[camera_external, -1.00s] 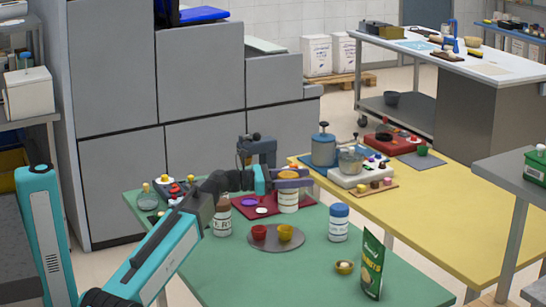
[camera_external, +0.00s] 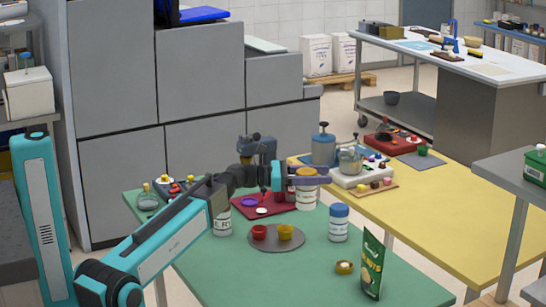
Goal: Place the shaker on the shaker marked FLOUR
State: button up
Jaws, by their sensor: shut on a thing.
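My gripper (camera_external: 308,180) is shut on a white shaker (camera_external: 307,200) with an orange-brown lid. The shaker is upright, near the back edge of the green table (camera_external: 215,275); I cannot tell clearly how high it is above the surface. Another white shaker (camera_external: 222,225) stands at the left on the green table; my arm hides its top, and its dark lettering is partly covered and too small to read surely. A third white shaker (camera_external: 338,227) with a blue lid stands upright to the right of the grey round plate. I cannot read FLOUR on any of them.
A grey round plate (camera_external: 277,246) holds a red cup (camera_external: 259,232) and a yellow cup (camera_external: 285,232). A maroon mat (camera_external: 240,210) lies behind it. The front of the green table is clear.

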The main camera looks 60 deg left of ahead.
jog(key=shift+w, duration=0.1)
jog(key=w+a+f+p, duration=0.1)
jog(key=w+a, duration=0.3)
jog(key=w, duration=1.1)
jog(key=shift+w+f+p, duration=0.2)
jog(key=shift+f+p, duration=0.05)
jog(key=shift+p, duration=0.55)
jog(key=shift+d, duration=0.1)
jog(key=shift+f+p, duration=0.45)
jog(key=shift+f, duration=1.3)
jog(key=shift+f, duration=0.15)
jog(key=o, duration=1.2)
jog(key=shift+s, duration=0.1)
jog(key=b+v, duration=0.2)
jog(key=v, duration=1)
jog(key=shift+b, duration=0.35)
